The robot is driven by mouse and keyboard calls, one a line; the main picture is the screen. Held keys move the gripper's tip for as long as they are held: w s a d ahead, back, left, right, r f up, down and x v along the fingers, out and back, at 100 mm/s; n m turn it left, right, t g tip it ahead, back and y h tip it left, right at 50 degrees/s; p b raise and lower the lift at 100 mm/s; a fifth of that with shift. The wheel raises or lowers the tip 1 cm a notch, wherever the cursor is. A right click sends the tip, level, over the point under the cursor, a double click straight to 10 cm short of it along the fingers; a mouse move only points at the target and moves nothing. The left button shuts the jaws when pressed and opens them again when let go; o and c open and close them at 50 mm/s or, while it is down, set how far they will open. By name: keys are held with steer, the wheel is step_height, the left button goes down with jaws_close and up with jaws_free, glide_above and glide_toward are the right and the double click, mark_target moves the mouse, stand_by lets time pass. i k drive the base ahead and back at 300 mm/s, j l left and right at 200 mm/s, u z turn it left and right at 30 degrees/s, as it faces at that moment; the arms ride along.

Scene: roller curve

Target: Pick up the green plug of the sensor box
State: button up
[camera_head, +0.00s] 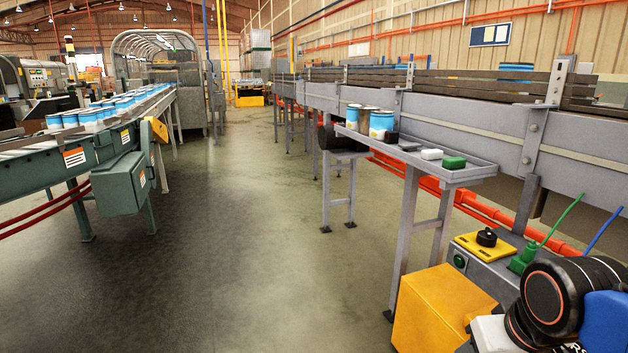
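The sensor box (480,265) is a grey box at the lower right, with a yellow plate, a black knob and a green button on it. The green plug (524,260) sits at the box's right end, and a green cable (563,219) rises from it to the upper right. A blue cable (604,230) rises further right; its lower end is hidden behind my arm. My dark arm joints with a blue cap fill the lower right corner, just in front of the plug and covering part of the box. My gripper's fingers do not show.
A grey shelf (476,174) above holds several cans, a white block (431,154) and a green block (454,162). A yellow box (435,312) stands left of the sensor box. Orange pipes (480,207) run behind. The floor (250,240) in the middle is clear.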

mark_target(529, 254)
steer(key=k+l+z, duration=0.1)
steer(key=k+z, duration=0.3)
steer(key=k+l+z, duration=0.25)
steer(key=k+z, duration=0.2)
steer(key=k+l, duration=0.05)
